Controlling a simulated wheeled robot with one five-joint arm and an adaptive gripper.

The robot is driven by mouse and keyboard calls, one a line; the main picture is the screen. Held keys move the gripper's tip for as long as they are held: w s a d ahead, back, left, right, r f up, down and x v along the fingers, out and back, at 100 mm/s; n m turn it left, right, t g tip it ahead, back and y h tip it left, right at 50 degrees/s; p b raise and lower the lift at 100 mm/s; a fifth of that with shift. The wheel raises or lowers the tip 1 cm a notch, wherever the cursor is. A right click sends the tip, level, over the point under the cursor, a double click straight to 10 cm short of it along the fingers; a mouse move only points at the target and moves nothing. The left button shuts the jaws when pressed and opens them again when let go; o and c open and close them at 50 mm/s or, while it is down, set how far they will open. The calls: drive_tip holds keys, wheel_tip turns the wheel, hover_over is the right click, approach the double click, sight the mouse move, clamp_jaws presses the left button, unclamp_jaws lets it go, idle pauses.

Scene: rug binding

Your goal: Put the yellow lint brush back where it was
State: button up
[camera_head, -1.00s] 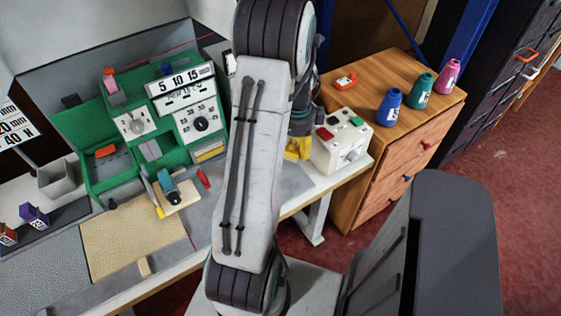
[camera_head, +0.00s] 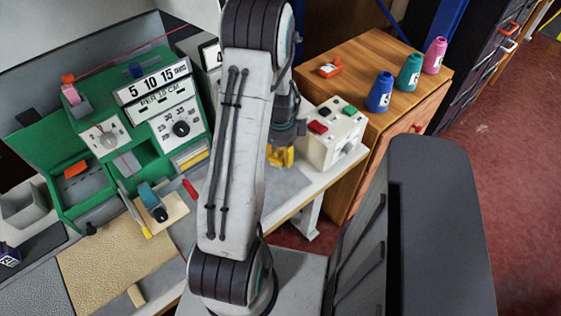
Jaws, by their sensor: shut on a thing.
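The yellow lint brush (camera_head: 281,157) shows as a small yellow shape at the lower end of my gripper (camera_head: 285,143). My gripper is shut on it, pointing down, just left of the white button box. The arm covers part of the view to its left, and the gripper's fingers are mostly hidden. I cannot tell whether the brush touches the table (camera_head: 307,182) or hangs above it.
The white button box (camera_head: 333,138) stands close to the right of the gripper. A wooden cabinet (camera_head: 398,140) with blue (camera_head: 379,92), teal (camera_head: 408,72) and pink (camera_head: 434,55) cones is beyond it. The green machine (camera_head: 50,150) and a small wood block (camera_head: 160,208) are left.

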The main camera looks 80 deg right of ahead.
sight(281, 161)
drive_tip(key=shift+f+b, duration=0.9)
drive_tip(key=shift+f, duration=1)
drive_tip(key=shift+f, duration=0.15)
drive_tip(key=o, duration=1.2)
drive_tip(key=r+p, duration=0.2)
drive_tip(key=r, duration=0.4)
drive_tip(key=r+p, duration=0.2)
drive_tip(key=r, duration=0.4)
drive_tip(key=shift+w+a+r, duration=0.1)
drive_tip(key=shift+a+r, duration=0.1)
